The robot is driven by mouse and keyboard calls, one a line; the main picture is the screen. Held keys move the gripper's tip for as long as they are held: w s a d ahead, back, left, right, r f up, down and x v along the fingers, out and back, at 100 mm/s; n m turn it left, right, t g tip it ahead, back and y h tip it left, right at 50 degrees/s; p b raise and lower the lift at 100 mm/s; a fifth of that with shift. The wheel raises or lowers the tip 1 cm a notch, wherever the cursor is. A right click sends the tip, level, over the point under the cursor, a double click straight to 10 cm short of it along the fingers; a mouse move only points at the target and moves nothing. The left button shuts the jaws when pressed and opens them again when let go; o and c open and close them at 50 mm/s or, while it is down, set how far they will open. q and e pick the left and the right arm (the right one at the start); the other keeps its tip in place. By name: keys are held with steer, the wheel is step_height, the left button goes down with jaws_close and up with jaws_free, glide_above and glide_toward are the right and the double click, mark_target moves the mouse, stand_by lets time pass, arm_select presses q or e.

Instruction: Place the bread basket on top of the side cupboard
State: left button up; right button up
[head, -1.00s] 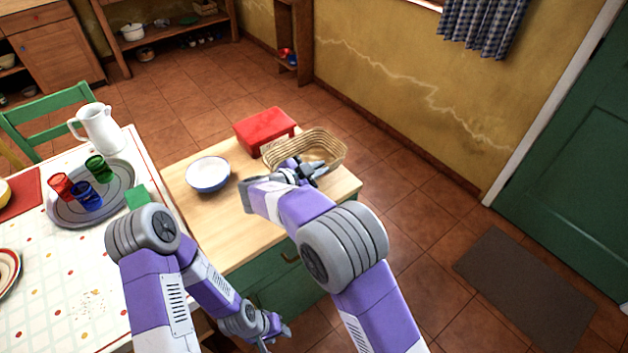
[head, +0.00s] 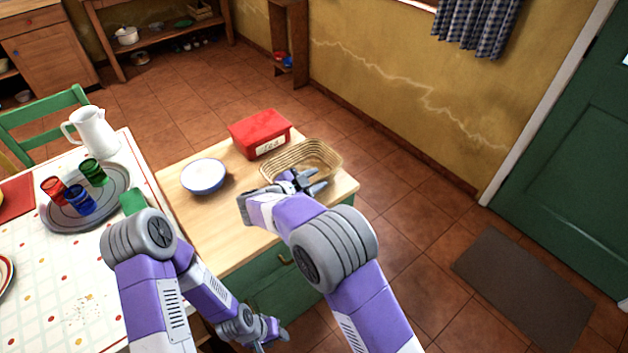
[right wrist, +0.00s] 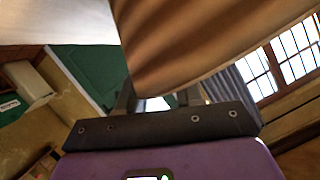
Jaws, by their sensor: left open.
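The bread basket (head: 322,153), tan woven and open-topped, is over the back right corner of the side cupboard (head: 215,220), with its pale wood top and green body. I cannot tell if its base touches the top. My right gripper (head: 308,184) is at the basket's near wall, its fingers apparently around it. In the right wrist view the basket (right wrist: 190,45) fills the upper middle as a brown ribbed surface close to my fingers (right wrist: 160,100). My left gripper (head: 272,335) is open and low in front of the cupboard, away from the basket.
On the cupboard, a red box (head: 260,133) stands behind the basket and a blue-rimmed white bowl (head: 204,176) is at left. A dining table (head: 55,265) with a tray of coloured cups (head: 108,205) and a white jug (head: 92,132) adjoins at left. The cupboard's front middle is clear.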

steer(key=p+v, duration=0.1)
steer(key=v, duration=1.1)
steer(key=shift+f, duration=0.1)
